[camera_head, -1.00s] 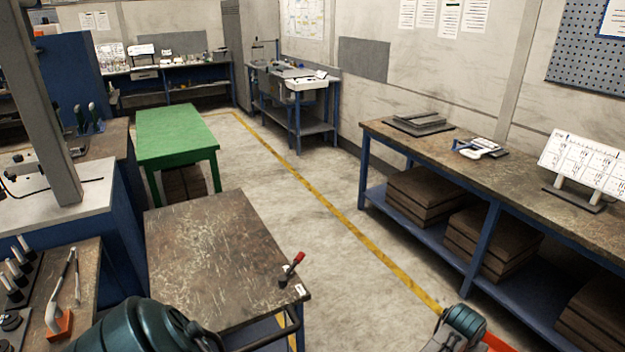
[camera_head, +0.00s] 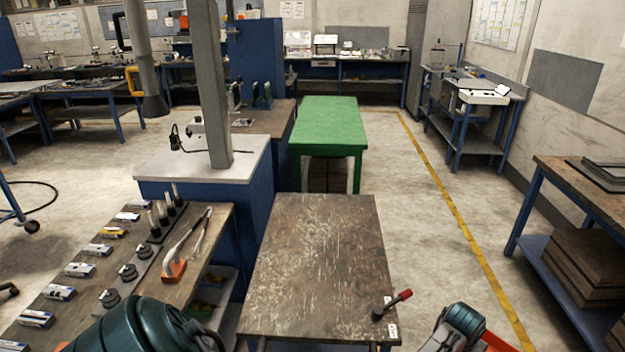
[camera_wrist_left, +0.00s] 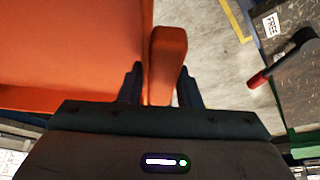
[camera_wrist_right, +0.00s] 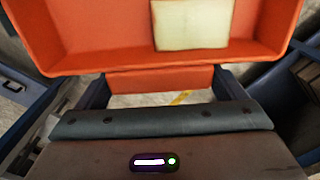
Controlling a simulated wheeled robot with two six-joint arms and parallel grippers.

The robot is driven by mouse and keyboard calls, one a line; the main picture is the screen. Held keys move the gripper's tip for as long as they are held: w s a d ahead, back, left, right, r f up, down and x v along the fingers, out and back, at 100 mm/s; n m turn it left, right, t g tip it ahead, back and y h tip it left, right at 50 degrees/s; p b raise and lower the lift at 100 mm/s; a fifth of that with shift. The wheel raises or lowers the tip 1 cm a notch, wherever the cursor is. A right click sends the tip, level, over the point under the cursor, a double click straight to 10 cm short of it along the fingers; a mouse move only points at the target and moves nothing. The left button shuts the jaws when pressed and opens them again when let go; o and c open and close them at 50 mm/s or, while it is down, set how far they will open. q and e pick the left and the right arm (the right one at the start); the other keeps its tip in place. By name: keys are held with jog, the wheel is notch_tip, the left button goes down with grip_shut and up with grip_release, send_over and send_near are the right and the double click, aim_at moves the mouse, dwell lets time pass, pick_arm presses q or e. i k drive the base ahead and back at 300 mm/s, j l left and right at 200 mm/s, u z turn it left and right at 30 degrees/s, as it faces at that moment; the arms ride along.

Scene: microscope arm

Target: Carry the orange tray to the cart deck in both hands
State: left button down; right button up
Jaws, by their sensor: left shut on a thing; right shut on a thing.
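The orange tray (camera_wrist_left: 70,50) fills the upper left of the left wrist view. My left gripper (camera_wrist_left: 158,85) is shut on its upright orange handle. In the right wrist view the tray (camera_wrist_right: 95,30) spans the top, with a cream block (camera_wrist_right: 190,25) inside. My right gripper (camera_wrist_right: 162,82) is shut on the orange handle on this side. In the head view only an orange sliver of the tray (camera_head: 497,342) shows at the bottom right; the rest is out of frame.
A bench (camera_head: 60,300) with small boxes and tools stands close left of the cart. A grey post (camera_head: 212,80) rises behind it. A green table (camera_head: 330,125) stands beyond the deck. Open floor (camera_head: 430,240) lies right of the cart, before the right bench (camera_head: 590,195).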

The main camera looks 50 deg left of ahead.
aim_at(322, 251)
jog(key=i+j+u, duration=0.15)
jog(key=u, duration=0.2)
jog(key=i+u, duration=0.35)
jog(key=i+j+u, duration=0.1)
jog(key=u, duration=0.2)
jog(key=i+j+u, duration=0.3)
jog(key=i+u, duration=0.25)
jog(key=i, duration=0.2)
